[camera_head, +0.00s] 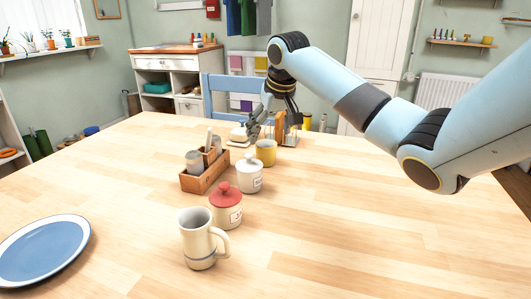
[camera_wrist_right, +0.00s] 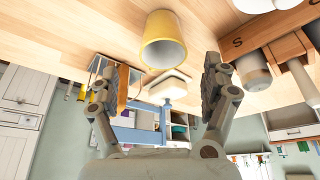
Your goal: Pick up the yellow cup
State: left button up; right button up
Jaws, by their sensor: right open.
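The yellow cup (camera_head: 266,152) stands upright on the wooden table, behind the white lidded jar. My right gripper (camera_head: 272,124) is open and empty, reaching down just behind and above the cup in the head view. In the right wrist view, the yellow cup (camera_wrist_right: 163,42) appears between the two spread fingers of the right gripper (camera_wrist_right: 156,82), beyond their tips. Its opening faces the camera, and neither finger visibly touches it. My left gripper is not in view.
A white lidded jar (camera_head: 250,174), a red-lidded jar (camera_head: 225,203) and a mug (camera_head: 199,240) line up in front. A wooden caddy (camera_head: 205,176) stands left of the cup, a white dish (camera_head: 239,134) behind it. The table's right side is clear.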

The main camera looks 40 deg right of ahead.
aim_at(265, 151)
jog(key=shift+x, duration=1.15)
jog(key=x, duration=0.1)
jog(key=b+x, duration=0.1)
jog(key=x, duration=0.1)
jog(key=b+x, duration=0.1)
jog(key=shift+s+a+f, duration=0.2)
jog(key=shift+a+f, duration=0.15)
jog(key=shift+w+f, duration=0.2)
jog(key=shift+f, duration=0.2)
jog(key=shift+r, duration=0.1)
jog(key=c, duration=1.3)
